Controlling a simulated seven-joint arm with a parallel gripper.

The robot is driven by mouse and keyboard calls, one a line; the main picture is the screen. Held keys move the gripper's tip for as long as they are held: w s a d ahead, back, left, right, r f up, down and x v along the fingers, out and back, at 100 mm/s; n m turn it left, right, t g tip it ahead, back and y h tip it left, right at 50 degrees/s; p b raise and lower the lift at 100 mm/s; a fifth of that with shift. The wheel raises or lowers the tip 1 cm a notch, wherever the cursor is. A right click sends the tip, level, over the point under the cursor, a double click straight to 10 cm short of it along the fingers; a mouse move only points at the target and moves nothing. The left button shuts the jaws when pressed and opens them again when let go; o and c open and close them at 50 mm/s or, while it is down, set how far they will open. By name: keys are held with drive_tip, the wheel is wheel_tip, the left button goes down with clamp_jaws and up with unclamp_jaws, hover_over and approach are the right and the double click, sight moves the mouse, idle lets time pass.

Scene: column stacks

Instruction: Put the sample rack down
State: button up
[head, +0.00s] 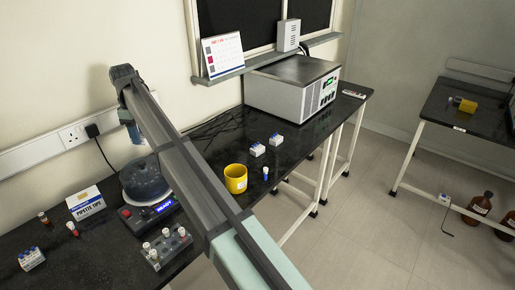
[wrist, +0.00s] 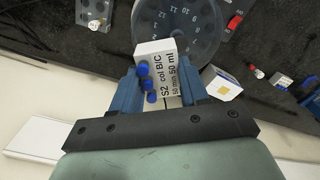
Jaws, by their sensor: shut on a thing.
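The sample rack (wrist: 172,72) is a small white block with blue caps, labelled "S2 col B/C 50 ml 50 min". My gripper (wrist: 160,84) is shut on it, one blue finger on each side. In the head view my gripper (head: 133,132) is above the bench near the wall, behind the round dark device.
On the black bench (head: 205,150) stand a pipette tips box (head: 86,203), a grey vial holder (head: 167,248), a yellow cup (head: 236,178) and a blue-capped vial (head: 265,173). Other white racks stand at front left (head: 32,258) and near the grey instrument (head: 257,149).

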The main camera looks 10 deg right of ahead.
drive_tip(key=w+d+m, duration=0.2)
drive_tip(key=w+d, duration=0.4)
drive_tip(key=d, duration=0.4)
drive_tip(key=w+d+m, duration=0.2)
drive_tip(key=w+d, duration=0.4)
drive_tip(key=d, duration=0.4)
drive_tip(key=w+d+m, duration=0.2)
drive_tip(key=w+d, duration=0.3)
drive_tip(key=d, duration=0.5)
drive_tip(key=shift+w+a+f, duration=0.1)
drive_tip(key=shift+a+f, duration=0.05)
drive_tip(key=shift+f, duration=5.15)
drive_tip(key=shift+a+f, duration=0.1)
drive_tip(key=shift+f, duration=5.15)
drive_tip(key=shift+f, duration=0.15)
drive_tip(key=o, duration=1.1)
wheel_tip(320, 180, up, 12)
drive_tip(key=shift+r, duration=0.15)
